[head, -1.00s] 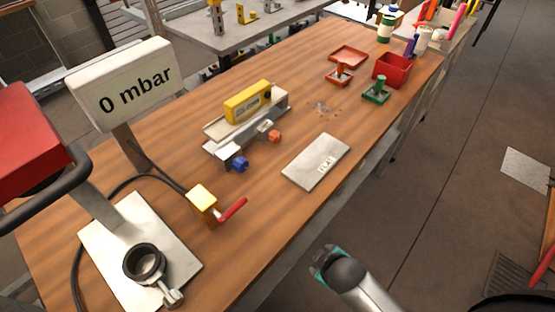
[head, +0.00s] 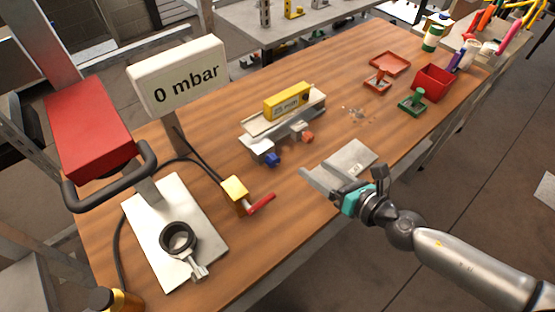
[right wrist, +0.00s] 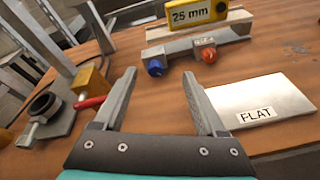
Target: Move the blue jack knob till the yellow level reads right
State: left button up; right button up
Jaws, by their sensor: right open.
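The yellow level (head: 287,101) sits on a grey metal fixture (head: 258,129) on the workbench; its label reads "25 mm" in the right wrist view (right wrist: 193,14). The blue jack knob (head: 272,159) is on the front left of the fixture, left of the orange-red knob (head: 307,137). Both knobs also show in the right wrist view, blue (right wrist: 155,68) and orange (right wrist: 209,56). My right gripper (right wrist: 158,88) is open and empty, short of the blue knob, which appears beyond and between its fingers. My left gripper is not in view.
A metal plate marked "FLAT" (right wrist: 270,97) lies right of my right gripper. A yellow block with a red lever (head: 262,203) and a "0 mbar" display (head: 180,75) stand left. A red bin (head: 434,82) and a green-handled tool (head: 412,104) stand at the back right.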

aim_at(276, 161)
jog(key=f+n+g, duration=0.1)
jog(key=s+f+n, duration=0.1)
jog(key=n, duration=0.1)
jog(key=shift+s+d+n+g+y, duration=0.15)
jog(key=shift+n+g+y, duration=0.15)
jog(key=shift+g, duration=0.1)
jog(key=shift+f, duration=0.2)
jog(key=shift+w+a+f, duration=0.15)
jog(key=shift+w+a, duration=0.05)
jog(key=shift+a, duration=0.05)
jog(key=b+x, duration=0.1)
jog(key=x, duration=1.2)
jog(key=shift+f+b, duration=0.1)
jog(key=shift+b, duration=0.2)
jog(key=shift+w+a+f, duration=0.2)
jog(key=shift+w+a, duration=0.2)
jog(key=shift+w, duration=0.1)
grip_shut()
